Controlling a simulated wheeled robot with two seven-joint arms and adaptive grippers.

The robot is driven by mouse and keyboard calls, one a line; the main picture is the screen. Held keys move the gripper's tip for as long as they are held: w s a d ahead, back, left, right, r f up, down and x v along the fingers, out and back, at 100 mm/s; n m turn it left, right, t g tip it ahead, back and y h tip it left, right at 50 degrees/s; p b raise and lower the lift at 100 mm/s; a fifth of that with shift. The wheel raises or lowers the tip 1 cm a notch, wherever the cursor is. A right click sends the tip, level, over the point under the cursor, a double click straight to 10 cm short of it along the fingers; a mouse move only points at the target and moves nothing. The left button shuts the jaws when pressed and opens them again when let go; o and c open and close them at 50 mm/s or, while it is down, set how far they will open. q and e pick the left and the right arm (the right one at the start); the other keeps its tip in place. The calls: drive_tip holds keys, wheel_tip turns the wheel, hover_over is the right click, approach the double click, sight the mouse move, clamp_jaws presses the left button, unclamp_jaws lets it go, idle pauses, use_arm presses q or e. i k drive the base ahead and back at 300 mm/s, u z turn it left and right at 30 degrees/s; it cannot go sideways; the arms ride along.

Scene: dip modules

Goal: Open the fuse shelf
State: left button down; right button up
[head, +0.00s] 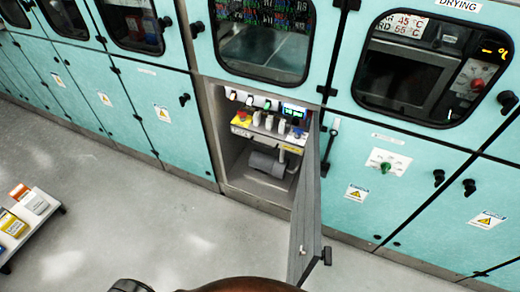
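A low compartment (233,172) in the middle of the teal cabinet row stands open. Its grey door (306,215) is swung far out toward me, hinged on the right, with a dark handle (327,256) near its lower free end. Inside, at the top, is a shelf or panel (262,128) with several switches, a red button on yellow and a lit green display. I cannot tell if this panel is the fuse shelf. A grey cylindrical unit (268,163) lies below it. Neither gripper shows clearly; only a dark piece and a brown rounded shape show at the bottom edge.
Teal cabinets with windows line the wall on both sides. A green knob (385,168) on a white plate and black latches sit right of the compartment. A low white cart (42,222) with colored boxes stands at the left. The grey floor (150,215) between is clear.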

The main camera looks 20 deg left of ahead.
sight(289, 141)
drive_tip(key=k, duration=0.85)
drive_tip(key=u, duration=1.6)
drive_tip(key=i, duration=1.7)
drive_tip(key=z, duration=1.6)
